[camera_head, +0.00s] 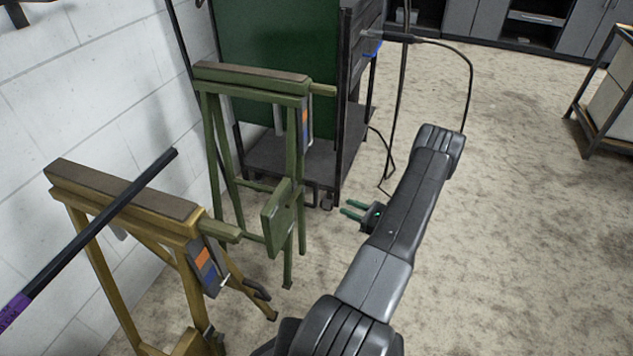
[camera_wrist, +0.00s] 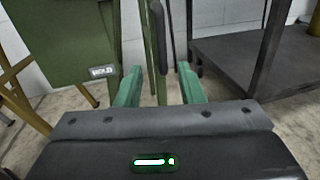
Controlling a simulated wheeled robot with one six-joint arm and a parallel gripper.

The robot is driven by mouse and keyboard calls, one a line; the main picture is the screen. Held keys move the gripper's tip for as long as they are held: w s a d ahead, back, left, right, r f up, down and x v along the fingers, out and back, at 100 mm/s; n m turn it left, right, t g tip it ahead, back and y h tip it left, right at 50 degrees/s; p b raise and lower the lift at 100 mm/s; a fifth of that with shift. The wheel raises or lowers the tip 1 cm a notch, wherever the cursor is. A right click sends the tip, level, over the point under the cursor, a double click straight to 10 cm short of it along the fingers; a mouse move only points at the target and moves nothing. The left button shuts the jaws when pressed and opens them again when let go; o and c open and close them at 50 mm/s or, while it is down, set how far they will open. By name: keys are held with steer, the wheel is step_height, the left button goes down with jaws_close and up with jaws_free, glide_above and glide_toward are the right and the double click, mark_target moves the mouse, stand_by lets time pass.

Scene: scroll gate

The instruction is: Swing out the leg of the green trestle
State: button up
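The green trestle (camera_head: 252,87) stands upright by the white wall, with a brown top strip and a green panel (camera_head: 277,217) low on its near side. Its near right leg (camera_head: 290,160) carries a tag with orange and blue patches. My gripper (camera_head: 346,209) is to the right of that leg, at about the panel's height, with a gap between. In the wrist view, my gripper (camera_wrist: 160,86) has its green fingers apart and nothing held. A slim green leg (camera_wrist: 154,55) and a dark upright strip (camera_wrist: 159,35) show beyond and between the fingers. The panel (camera_wrist: 60,45) is at the left.
A yellow trestle (camera_head: 125,200) stands nearer at the left, with a black pole (camera_head: 95,225) across it. A dark shelf cart (camera_head: 300,160) stands behind the green trestle. A black cable (camera_head: 470,85) hangs near my arm.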

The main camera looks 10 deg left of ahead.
mark_target(316, 193)
steer(key=b+x, duration=0.2)
steer(key=x, duration=1.1)
steer(key=shift+w+a, duration=0.2)
steer(key=shift+a, duration=0.15)
steer(key=shift+c, duration=0.4)
jaws_close()
